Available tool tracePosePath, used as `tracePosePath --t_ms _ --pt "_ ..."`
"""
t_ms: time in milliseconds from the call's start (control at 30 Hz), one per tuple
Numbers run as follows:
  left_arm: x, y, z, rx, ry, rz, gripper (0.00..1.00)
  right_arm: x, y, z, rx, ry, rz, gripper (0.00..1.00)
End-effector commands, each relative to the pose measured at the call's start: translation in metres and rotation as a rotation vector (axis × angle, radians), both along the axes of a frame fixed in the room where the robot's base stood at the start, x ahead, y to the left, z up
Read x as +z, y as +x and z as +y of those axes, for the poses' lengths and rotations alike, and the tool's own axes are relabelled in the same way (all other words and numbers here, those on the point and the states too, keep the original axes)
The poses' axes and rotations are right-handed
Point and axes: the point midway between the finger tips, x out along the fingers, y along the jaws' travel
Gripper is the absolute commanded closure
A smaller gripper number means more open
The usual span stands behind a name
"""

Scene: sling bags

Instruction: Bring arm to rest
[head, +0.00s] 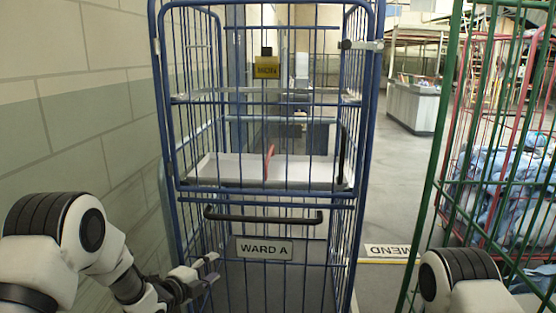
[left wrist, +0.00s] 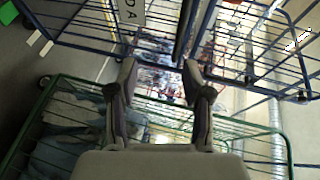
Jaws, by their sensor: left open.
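My left arm comes in from the lower left of the head view. Its gripper (head: 207,269) is at the lower left front of the blue cage trolley (head: 265,190). In the left wrist view its two fingers (left wrist: 159,70) stand apart with nothing between them. I cannot tell whether the fingers touch the cage bars. Of my right arm only a white and black joint (head: 460,265) shows at the lower right. Its gripper is out of view.
The cage has a WARD A sign (head: 264,249), a black handle (head: 262,216) and a white tray (head: 225,171) inside. A tiled wall (head: 80,100) is close on the left. A green cage (head: 443,130) stands right, with blue bundles (head: 500,180) behind its bars. A MEND sign (head: 387,250) lies between.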

Motion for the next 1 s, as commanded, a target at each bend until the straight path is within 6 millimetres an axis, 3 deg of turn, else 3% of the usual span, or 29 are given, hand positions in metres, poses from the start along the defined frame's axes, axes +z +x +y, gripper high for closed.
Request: tracePosePath --t_ms 267,467,567,667,733,800,900,1000 --pt "-0.067 -0.048 -0.001 0.029 -0.011 0.183 0.51 0.011 0.000 0.000 -0.001 0.000 0.000 0.44" --pt "-0.130 -0.113 0.007 0.131 -0.072 0.431 0.51 0.020 -0.001 0.000 0.000 0.000 0.001 0.44" --pt "-0.166 -0.167 0.015 0.242 -0.138 0.626 0.51 0.026 -0.001 0.000 0.000 0.000 0.001 0.44" --pt "-0.200 -0.244 0.027 0.440 -0.240 0.885 0.51 0.032 -0.001 0.000 0.000 0.000 0.001 0.44" --pt "-0.215 -0.307 0.037 0.637 -0.323 1.073 0.51 0.036 -0.001 0.000 0.000 0.000 0.001 0.44" --pt "-0.221 -0.368 0.049 0.878 -0.410 1.236 0.51 0.037 -0.001 0.000 0.000 0.000 0.001 0.44" --pt "-0.214 -0.439 0.064 1.282 -0.559 1.377 0.51 0.036 -0.001 0.000 0.000 0.000 0.001 0.44" --pt "-0.210 -0.461 0.072 1.546 -0.698 1.383 0.51 0.036 -0.001 0.000 0.000 0.000 0.001 0.44"
